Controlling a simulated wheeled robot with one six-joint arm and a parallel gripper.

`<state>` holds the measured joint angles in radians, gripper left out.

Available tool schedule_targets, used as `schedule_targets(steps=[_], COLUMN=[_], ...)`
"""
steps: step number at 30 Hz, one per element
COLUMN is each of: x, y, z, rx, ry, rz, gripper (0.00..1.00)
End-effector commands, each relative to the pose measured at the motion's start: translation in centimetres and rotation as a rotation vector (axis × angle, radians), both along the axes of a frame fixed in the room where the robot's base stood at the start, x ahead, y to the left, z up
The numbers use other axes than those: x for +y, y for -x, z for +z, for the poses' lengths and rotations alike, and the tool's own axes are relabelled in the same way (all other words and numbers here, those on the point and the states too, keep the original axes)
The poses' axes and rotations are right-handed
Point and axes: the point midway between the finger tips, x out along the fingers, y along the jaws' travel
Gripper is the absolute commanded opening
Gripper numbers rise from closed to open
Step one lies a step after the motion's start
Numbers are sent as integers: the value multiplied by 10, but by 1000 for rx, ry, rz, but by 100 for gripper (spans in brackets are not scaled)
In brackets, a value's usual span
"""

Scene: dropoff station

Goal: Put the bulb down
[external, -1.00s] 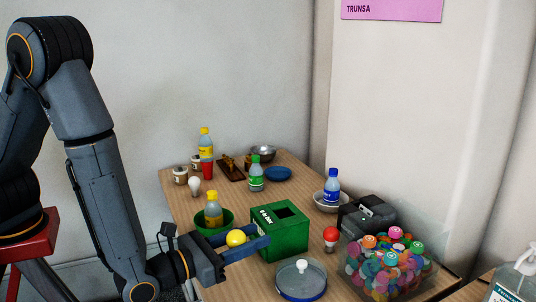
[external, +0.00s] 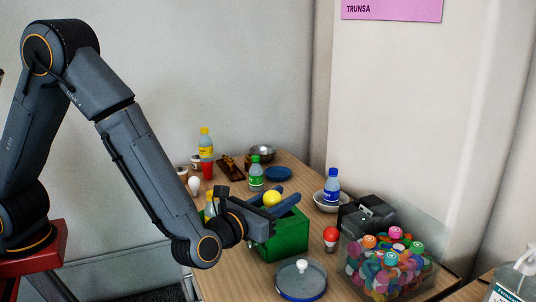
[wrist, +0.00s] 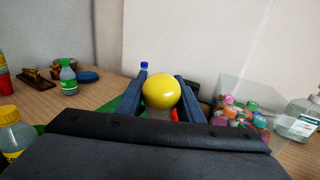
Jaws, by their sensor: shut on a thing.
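A round yellow bulb (external: 272,198) is between the two fingers of my gripper (external: 287,196), which is shut on it. In the wrist view the yellow bulb (wrist: 161,91) sits between the finger ends; its base is hidden. In the external view my gripper is over the green box (external: 285,241) and hides much of the box's top, including its opening. A white bulb (external: 195,184) stands at the table's left side. A red bulb (external: 330,236) stands right of the green box.
A round lidded dish (external: 301,281) is in front of the box. A clear bin of colourful discs (external: 388,270) and a dark device (external: 365,214) are to the right. A blue-capped bottle (external: 332,181) stands in a bowl behind. Bottles and a blue plate (external: 278,173) are farther back.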

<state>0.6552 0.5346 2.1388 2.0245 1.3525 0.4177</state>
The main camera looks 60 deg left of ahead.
Motion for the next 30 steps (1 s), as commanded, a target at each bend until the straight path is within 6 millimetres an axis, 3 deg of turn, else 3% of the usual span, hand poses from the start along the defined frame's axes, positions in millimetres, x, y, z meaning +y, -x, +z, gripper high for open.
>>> schedule_targets(steps=[1, 6, 15, 22, 30], x=[14, 69, 190, 295, 418], y=[-21, -84, -171, -213, -232], z=[-6, -10, -9, -7, -1], rx=[-4, -4, -5, -5, -5], ry=[5, 5, 4, 3, 2], rz=[48, 213, 492, 686, 877], gripper=[19, 19, 19, 19, 19])
